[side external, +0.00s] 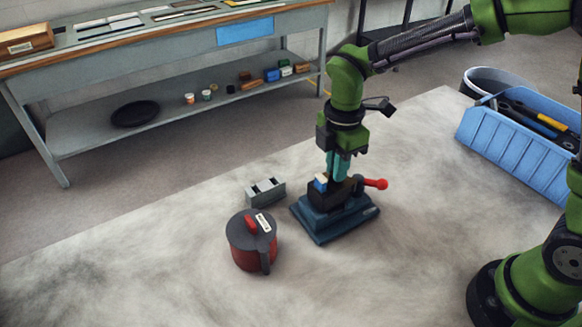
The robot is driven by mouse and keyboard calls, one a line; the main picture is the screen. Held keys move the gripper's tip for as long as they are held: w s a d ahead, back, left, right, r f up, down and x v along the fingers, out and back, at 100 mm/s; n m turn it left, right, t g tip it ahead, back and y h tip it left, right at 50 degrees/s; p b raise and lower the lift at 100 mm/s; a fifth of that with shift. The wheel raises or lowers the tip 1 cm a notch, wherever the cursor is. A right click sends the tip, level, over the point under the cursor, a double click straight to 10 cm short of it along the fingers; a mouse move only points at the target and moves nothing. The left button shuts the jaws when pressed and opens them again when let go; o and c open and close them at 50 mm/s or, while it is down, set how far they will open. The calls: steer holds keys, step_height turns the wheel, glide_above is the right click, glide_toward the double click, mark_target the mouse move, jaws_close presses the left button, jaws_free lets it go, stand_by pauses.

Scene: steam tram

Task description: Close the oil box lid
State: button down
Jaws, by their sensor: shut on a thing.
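A dark blue stepped base (325,222) with a black body on top stands on the pale worktop, below my gripper. A lever with a red knob (376,184) sticks out to its right, and a small blue-and-white block (321,183) sits at its upper left. My gripper (338,175) points down with its teal fingers shut on a part at the top of this device. The fingers and the device's body hide most of that part. I cannot tell for sure which piece is the oil box lid, or its angle.
A red can (246,260) with a dark top stands front left of the device. A grey slotted block (265,192) lies behind the can. A blue tool bin (520,140) stands at right. The worktop's left front is clear.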

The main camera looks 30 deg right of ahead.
stand_by(0.3)
steer(key=c, duration=1.2)
jaws_free()
steer(key=shift+o, duration=0.2)
steer(key=shift+r, duration=0.1)
step_height(320, 180, up, 17)
